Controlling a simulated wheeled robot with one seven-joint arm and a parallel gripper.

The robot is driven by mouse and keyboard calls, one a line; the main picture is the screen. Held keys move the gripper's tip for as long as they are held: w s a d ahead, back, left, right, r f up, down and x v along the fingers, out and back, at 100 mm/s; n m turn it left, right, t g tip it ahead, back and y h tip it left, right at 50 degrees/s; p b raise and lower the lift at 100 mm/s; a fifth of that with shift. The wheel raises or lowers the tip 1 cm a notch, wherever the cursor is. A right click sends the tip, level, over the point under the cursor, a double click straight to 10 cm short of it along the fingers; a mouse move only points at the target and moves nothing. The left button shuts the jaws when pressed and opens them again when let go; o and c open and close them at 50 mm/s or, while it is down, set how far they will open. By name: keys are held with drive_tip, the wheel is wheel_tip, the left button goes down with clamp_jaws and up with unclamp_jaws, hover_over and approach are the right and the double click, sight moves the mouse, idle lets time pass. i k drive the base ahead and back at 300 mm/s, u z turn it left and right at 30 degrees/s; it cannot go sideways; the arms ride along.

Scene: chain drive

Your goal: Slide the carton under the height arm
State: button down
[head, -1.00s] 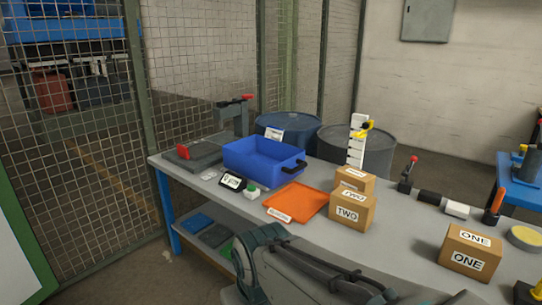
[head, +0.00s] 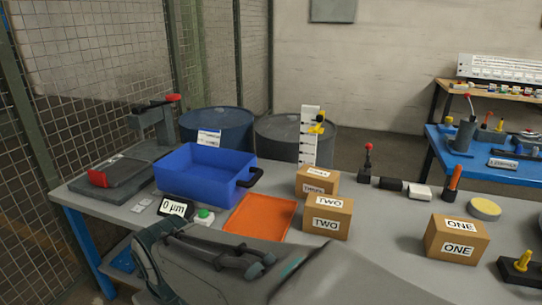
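A white upright height scale (head: 309,147) stands at the back edge of the bench, with a yellow height arm (head: 317,128) near its upper part. A brown carton whose label is hard to read (head: 302,186) stands just in front of the scale's foot. A carton marked TWO (head: 327,224) stands close in front of it. A carton marked ONE (head: 457,249) stands apart, farther right. My arm crosses the bottom of the view, in front of the bench. My gripper's fingers do not show.
An orange tray (head: 260,217) lies left of the cartons, and a blue bin (head: 190,180) is behind it. A readout (head: 175,207) and a green button (head: 204,214) are nearby. A lever (head: 367,160) and several small blocks line the back right. The bench is clear between cartons TWO and ONE.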

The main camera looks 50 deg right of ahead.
sight(309, 178)
drive_tip(key=z, duration=0.8)
drive_tip(key=i, duration=0.85)
drive_tip(key=z, duration=1)
